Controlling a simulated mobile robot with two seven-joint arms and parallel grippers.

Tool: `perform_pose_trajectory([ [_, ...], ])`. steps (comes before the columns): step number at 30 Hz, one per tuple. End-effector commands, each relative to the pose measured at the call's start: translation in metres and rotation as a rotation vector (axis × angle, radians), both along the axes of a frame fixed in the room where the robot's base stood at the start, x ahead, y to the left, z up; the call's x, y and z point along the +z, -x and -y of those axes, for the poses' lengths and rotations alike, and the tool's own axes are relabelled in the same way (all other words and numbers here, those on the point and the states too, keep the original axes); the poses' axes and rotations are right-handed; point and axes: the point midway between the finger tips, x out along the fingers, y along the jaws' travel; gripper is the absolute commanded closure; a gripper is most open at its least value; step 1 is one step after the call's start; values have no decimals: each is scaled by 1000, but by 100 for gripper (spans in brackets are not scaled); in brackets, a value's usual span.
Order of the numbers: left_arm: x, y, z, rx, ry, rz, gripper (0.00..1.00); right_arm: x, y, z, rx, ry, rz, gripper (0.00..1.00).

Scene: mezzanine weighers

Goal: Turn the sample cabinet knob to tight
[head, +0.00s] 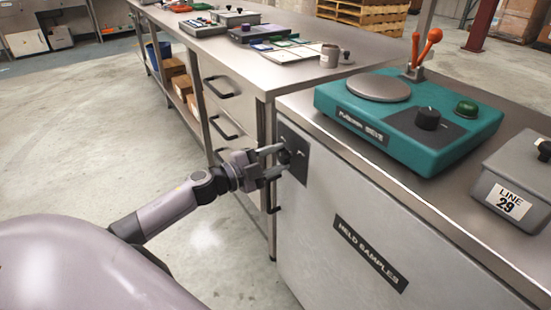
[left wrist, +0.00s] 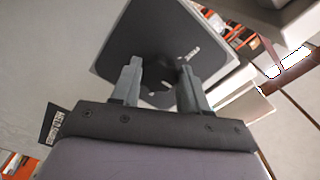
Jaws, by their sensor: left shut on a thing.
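The sample cabinet (head: 330,215) is a light grey cabinet under the steel counter, with a dark "HELD SAMPLES" label (head: 368,252) on its front. A dark square plate (head: 297,143) sits at the front's upper left and carries the small black knob (head: 287,156). My left gripper (head: 278,162) reaches in from the left with its fingers shut on the knob. In the left wrist view the two grey fingers (left wrist: 158,85) stand in front of the dark plate (left wrist: 165,45); the knob is mostly hidden there. I cannot read the knob's setting. My right gripper is not in view.
A teal device (head: 410,115) with a round pan, black dial and green button stands on the counter above. A grey "LINE 29" box (head: 515,180) is at right. Drawer handles (head: 225,128) stick out left of the cabinet. The floor at left is clear.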

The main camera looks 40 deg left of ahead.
Motion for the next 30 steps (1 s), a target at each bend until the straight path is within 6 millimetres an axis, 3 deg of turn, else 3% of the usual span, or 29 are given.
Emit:
perform_pose_trajectory([
  [30,3,0,0,0,-857,355,86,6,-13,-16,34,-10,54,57],
])
